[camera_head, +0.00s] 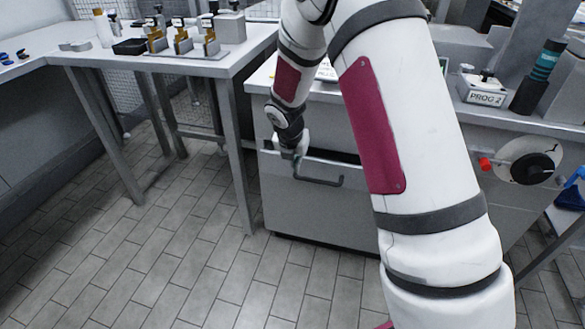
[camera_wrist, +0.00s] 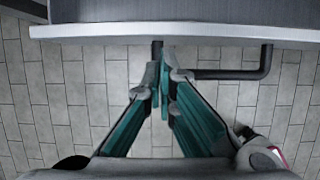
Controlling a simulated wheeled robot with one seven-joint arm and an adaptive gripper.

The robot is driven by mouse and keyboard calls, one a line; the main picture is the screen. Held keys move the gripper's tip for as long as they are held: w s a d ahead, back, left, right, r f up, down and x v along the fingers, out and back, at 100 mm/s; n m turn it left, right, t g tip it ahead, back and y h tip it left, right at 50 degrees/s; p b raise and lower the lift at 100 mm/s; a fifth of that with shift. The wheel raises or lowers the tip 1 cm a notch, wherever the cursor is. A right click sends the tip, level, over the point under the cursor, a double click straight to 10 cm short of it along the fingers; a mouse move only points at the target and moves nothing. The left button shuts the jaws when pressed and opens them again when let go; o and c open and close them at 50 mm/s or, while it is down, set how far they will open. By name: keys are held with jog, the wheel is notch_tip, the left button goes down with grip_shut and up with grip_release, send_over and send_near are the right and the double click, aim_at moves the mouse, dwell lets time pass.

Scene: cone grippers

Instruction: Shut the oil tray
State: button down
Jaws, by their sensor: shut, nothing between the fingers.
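The oil tray (camera_head: 320,202) is a wide grey drawer front low in the machine, partly hidden behind my arm in the head view. Its pale top edge (camera_wrist: 200,34) crosses the top of the wrist view, with a grey surface behind it. How far the tray stands out is hard to tell. Its dark bar handle (camera_head: 325,182) sticks out from the front, and shows in the wrist view (camera_wrist: 235,74). My gripper (camera_head: 296,165) is shut and empty at the handle's left end. Its green fingers meet just in front of the tray (camera_wrist: 164,76); contact is unclear.
A white worktable (camera_head: 235,55) with several fixtures stands to the left, its legs (camera_head: 236,150) close to the tray. A red knob (camera_head: 485,163) and a round dial (camera_head: 528,160) are on the right. The tiled floor (camera_head: 200,240) in front is clear.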

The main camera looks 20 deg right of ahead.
jog(key=shift+w+d, duration=0.2)
jog(key=shift+w, duration=0.05)
jog(key=shift+w+d+r+p, duration=0.15)
jog(key=shift+w+d+p, duration=0.25)
jog(key=shift+p, duration=0.2)
jog(key=shift+w+d+p, duration=0.45)
jog(key=shift+w+p, duration=0.2)
jog(key=shift+a, duration=0.1)
